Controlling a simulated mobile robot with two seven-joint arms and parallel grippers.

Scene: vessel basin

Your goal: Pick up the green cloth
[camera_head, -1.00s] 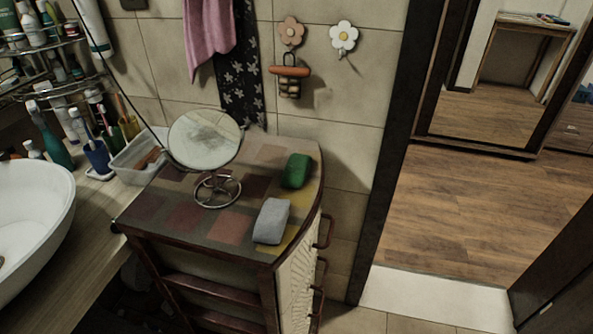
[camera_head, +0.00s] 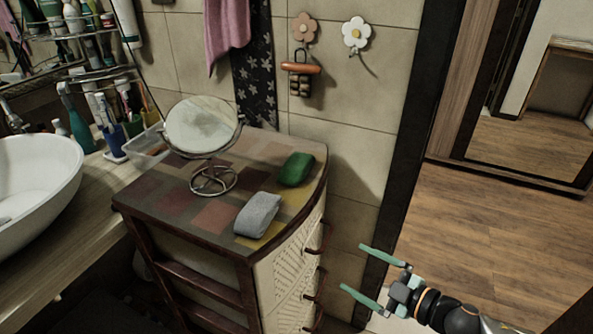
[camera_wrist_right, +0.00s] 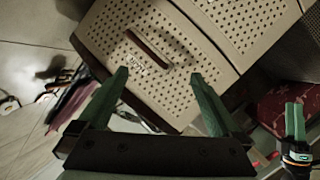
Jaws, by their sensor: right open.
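The green cloth (camera_head: 296,169) lies folded on the patterned top of the small cabinet (camera_head: 205,178), near its right back edge. My right gripper (camera_head: 353,267) is open and empty, to the right of the cabinet and below its top, apart from the cloth. In the right wrist view its two green fingers (camera_wrist_right: 165,100) stand spread before the cabinet's perforated drawer front, and the cloth does not show. A green finger-like part on a dark mount (camera_wrist_right: 294,130) at the lower right there looks like my left gripper; its opening cannot be made out.
A grey folded cloth (camera_head: 257,214) lies in front of the green one. A round mirror (camera_head: 202,125) on a wire stand is to their left. Drawer handles (camera_head: 318,240) stick out on the cabinet's right side. A white basin (camera_head: 35,180) is at left; open floor (camera_head: 450,225) is at right.

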